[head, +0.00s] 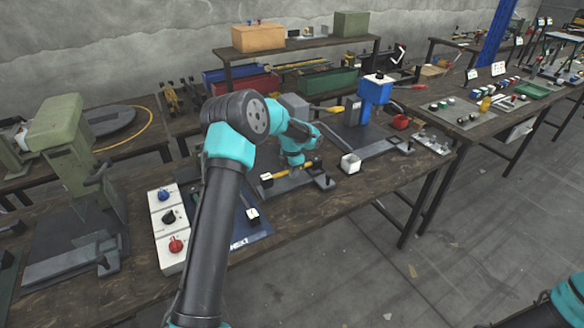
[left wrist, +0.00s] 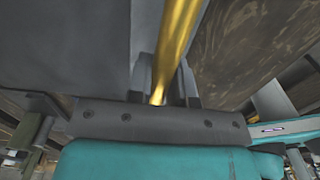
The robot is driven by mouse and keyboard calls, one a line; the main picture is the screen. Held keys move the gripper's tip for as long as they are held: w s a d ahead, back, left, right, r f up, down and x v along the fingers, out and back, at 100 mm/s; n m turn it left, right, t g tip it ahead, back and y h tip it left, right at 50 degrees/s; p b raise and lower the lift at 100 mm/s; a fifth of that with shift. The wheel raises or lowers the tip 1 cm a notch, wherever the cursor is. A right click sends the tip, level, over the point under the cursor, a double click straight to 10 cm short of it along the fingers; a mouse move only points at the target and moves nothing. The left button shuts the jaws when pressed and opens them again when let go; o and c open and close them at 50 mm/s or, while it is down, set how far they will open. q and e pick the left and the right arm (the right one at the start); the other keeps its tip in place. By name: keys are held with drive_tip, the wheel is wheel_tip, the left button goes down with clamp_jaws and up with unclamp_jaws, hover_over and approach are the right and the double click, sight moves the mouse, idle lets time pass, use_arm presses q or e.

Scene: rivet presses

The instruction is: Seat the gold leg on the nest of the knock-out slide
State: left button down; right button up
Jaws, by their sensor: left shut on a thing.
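The gold leg (left wrist: 178,40) shows in the left wrist view as a smooth golden rod between the fingers of my left gripper (left wrist: 165,85), which is shut on it. In the head view the gold leg (head: 310,163) is a small yellow piece beside my left gripper (head: 297,166). Gripper and leg are over a low grey fixture (head: 290,183) on the bench, which looks like the knock-out slide. Its nest is hidden or too small to make out, and I cannot tell whether the leg touches it. My right gripper is out of view.
A white box with knobs (head: 165,252) and a blue mat (head: 262,229) lie left of the fixture. A green press (head: 68,150) stands at far left, a blue press (head: 376,90) behind right.

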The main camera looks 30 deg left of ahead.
use_arm(q)
drive_tip(key=shift+f, duration=0.9)
idle(0.7)
drive_tip(key=c, duration=1)
unclamp_jaws()
drive_tip(key=shift+o, duration=0.2)
drive_tip(key=shift+r, duration=0.1)
wheel_tip(320, 180, up, 17)
drive_tip(key=shift+r, duration=0.15)
